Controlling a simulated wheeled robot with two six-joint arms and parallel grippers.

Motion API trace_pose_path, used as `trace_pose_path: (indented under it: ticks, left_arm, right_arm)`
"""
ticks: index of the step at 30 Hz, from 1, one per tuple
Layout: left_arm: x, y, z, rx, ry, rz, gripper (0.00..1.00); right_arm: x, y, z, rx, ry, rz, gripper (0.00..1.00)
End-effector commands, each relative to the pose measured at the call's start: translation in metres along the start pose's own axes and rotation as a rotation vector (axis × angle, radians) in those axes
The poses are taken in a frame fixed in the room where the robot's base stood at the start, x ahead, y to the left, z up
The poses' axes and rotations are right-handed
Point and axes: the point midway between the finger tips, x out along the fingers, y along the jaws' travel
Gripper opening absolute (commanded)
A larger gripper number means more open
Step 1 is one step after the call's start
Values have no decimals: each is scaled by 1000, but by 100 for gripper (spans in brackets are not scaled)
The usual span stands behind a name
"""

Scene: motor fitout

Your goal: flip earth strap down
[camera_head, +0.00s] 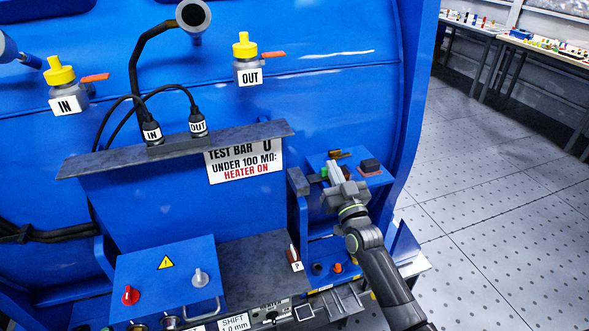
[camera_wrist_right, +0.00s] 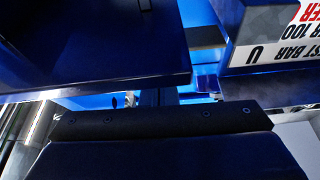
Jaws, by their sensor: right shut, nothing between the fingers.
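My right gripper (camera_head: 335,176) is shut and empty, reaching from the lower right to a small blue ledge (camera_head: 377,181) on the right of the blue machine. By its fingertips are a small brown-and-black piece (camera_head: 340,154) and a green spot, partly hidden by the fingers. I cannot tell which of these parts is the earth strap. The right wrist view is dark and shows no clear strap. My left gripper is not in view.
A grey shelf (camera_head: 190,146) with two black cable plugs stands left of the gripper, above a test bar sign (camera_head: 243,162). A blue switch box (camera_head: 163,280) with red and grey knobs is at the lower left. The floor (camera_head: 500,190) on the right is clear.

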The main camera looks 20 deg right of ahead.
Motion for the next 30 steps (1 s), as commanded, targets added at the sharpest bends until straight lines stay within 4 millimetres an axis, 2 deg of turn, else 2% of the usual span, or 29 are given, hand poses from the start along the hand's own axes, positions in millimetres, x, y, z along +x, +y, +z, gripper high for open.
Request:
trace_pose_path:
  ticks: [10, 14, 24, 26, 30]
  left_arm:
    - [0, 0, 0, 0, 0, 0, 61]
    - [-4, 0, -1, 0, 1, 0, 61]
    - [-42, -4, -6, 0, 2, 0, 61]
    - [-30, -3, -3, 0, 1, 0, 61]
    - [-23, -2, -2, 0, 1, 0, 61]
  right_arm:
    - [-1, 0, 3, 0, -7, 1, 0]
    - [2, 0, -2, 0, -7, 0, 0]
    - [28, -4, -42, 3, -1, -8, 0]
    - [6, -2, -30, 3, -5, -6, 0]
    - [-24, -1, -30, 3, -4, -7, 0]
